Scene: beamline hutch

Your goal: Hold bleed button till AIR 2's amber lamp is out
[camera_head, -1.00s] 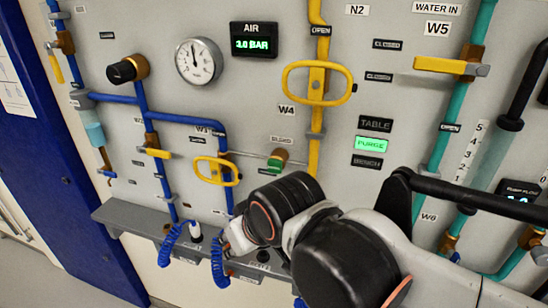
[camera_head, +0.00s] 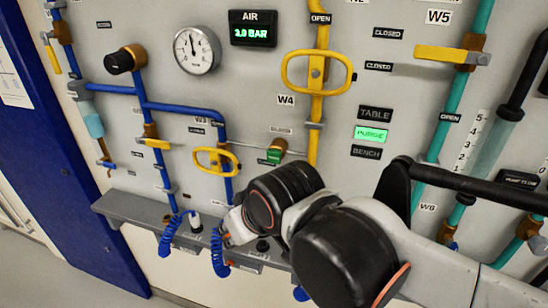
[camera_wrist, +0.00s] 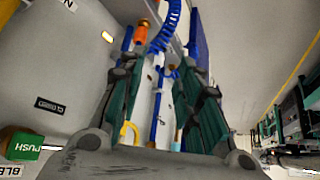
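The green bleed button (camera_head: 275,157) sticks out of the grey panel above the ledge; a black label is beside it. In the wrist view the green button (camera_wrist: 22,147) reads PUSH at the lower left, outside my fingers. My gripper (camera_head: 232,232) is below and left of the button in the head view, apart from it and partly hidden by my arm. The wrist view shows my fingers (camera_wrist: 165,60) spread with nothing held between them. A lit amber lamp (camera_wrist: 107,37) shows on the panel in the wrist view; I cannot read which outlet it belongs to.
The grey ledge (camera_head: 135,209) carries blue coiled hoses (camera_head: 170,232) close to my gripper. Yellow valve handles (camera_head: 318,72) stand out from the pipes. The AIR display (camera_head: 253,29) is lit green, as is the PURGE sign (camera_head: 371,134). A round gauge (camera_head: 197,50) is beside the display.

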